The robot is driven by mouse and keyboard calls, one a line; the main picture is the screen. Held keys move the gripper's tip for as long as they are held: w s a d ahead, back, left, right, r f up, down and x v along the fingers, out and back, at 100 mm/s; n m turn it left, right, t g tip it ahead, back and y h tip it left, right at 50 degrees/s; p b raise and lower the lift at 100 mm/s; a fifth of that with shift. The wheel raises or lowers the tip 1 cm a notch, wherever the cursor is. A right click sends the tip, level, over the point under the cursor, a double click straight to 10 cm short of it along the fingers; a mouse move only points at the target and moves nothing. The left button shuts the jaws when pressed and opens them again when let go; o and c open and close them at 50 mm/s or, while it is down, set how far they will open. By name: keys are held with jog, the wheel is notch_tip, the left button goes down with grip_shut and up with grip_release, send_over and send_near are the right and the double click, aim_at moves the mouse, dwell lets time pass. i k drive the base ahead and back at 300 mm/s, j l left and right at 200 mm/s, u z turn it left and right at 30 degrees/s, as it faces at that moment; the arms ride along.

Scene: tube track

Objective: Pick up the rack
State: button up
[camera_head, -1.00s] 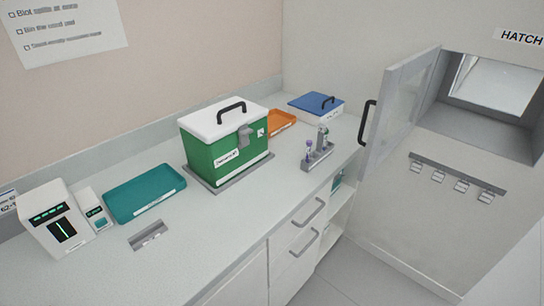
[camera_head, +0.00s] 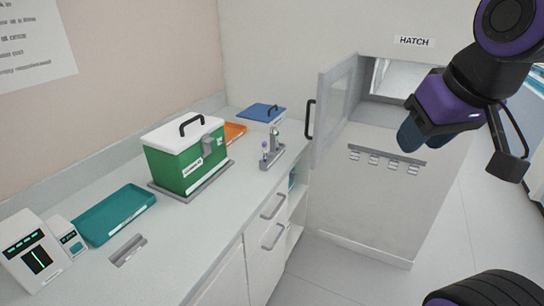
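A small grey rack (camera_head: 272,162) with a few upright tubes stands on the counter near its right end, beside the green box. The tubes in it are small, and their details are hard to make out. My gripper (camera_head: 425,135) is at the upper right, purple and black with dark blue fingers. It is in the air in front of the hatch wall, well to the right of the rack and apart from it. I cannot tell how far its fingers are spread, and I see nothing held in it.
A green box with white lid (camera_head: 187,160) stands left of the rack. An orange tray (camera_head: 235,131) and a blue-lidded box (camera_head: 262,113) are behind. A teal tray (camera_head: 115,213) and a slotted grey block (camera_head: 128,250) lie left. The open hatch door (camera_head: 335,112) stands right of the rack.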

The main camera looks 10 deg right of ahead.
aim_at(273, 155)
jog(key=i+l, duration=0.4)
jog(key=l, duration=0.15)
jog(key=i+l, duration=0.4)
jog(key=l, duration=0.2)
jog(key=u, duration=0.4)
jog(key=i+l+u, duration=0.1)
jog(key=u, duration=0.3)
jog(key=l+u, duration=0.15)
jog(key=u, duration=0.2)
jog(key=l+u, duration=0.1)
jog(key=u, duration=0.3)
jog(key=l+u, duration=0.35)
jog(key=u, duration=0.2)
jog(key=l, duration=0.35)
